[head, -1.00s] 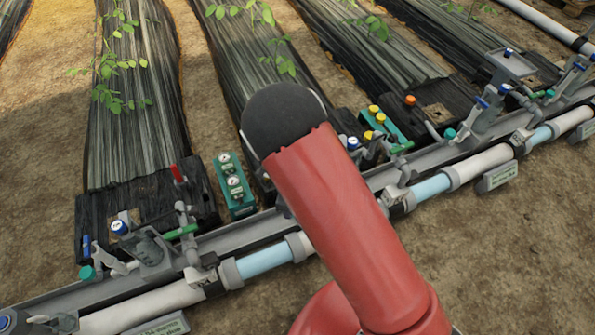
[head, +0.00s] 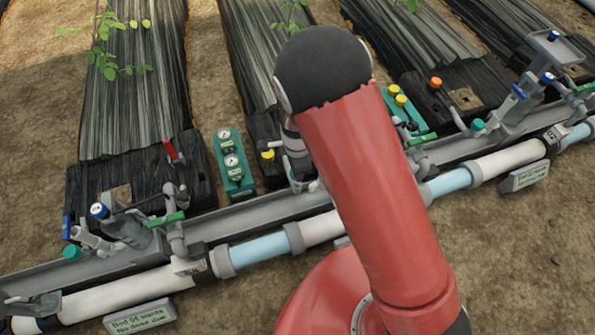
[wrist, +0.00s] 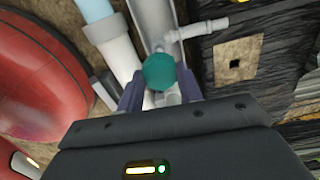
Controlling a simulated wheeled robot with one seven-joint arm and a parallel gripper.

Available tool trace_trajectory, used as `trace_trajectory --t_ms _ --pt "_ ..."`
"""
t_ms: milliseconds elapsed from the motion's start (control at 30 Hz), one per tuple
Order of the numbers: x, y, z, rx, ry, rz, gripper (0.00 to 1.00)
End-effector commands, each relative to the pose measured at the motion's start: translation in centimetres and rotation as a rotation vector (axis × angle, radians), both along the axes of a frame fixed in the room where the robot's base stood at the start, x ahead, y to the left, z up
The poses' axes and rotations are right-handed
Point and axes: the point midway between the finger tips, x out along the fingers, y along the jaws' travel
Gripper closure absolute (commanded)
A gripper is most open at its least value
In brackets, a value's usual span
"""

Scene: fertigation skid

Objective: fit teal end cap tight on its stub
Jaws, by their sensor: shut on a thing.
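The teal end cap (wrist: 161,71) is between the fingertips of my gripper (wrist: 160,88) in the wrist view, with its broad face toward the camera. My gripper is shut on it, a dark finger on either side. A light grey pipe fitting (wrist: 204,29) shows just beyond the cap, with a branch to the right. I cannot tell whether this is the cap's stub or whether the cap touches anything. In the head view my red arm hides the cap and most of the gripper.
A grey channel and a white pipe with clear blue sections (head: 262,250) run across the head view. Left of my arm stand a teal gauge block (head: 232,166) and a red-handled valve (head: 170,150). Other teal caps sit at the left (head: 71,253) and right (head: 478,125) stations.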

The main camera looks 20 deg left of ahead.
Motion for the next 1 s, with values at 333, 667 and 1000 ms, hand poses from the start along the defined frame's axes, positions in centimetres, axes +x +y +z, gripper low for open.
trace_trajectory --t_ms 333,667,1000 --pt "0.1 0.0 -0.7 0.001 0.0 0.74 0.86" --pt "0.0 0.0 -2.3 -0.001 0.001 1.131 0.86" --pt "0.0 0.1 -3.6 -0.001 0.0 1.126 0.86"
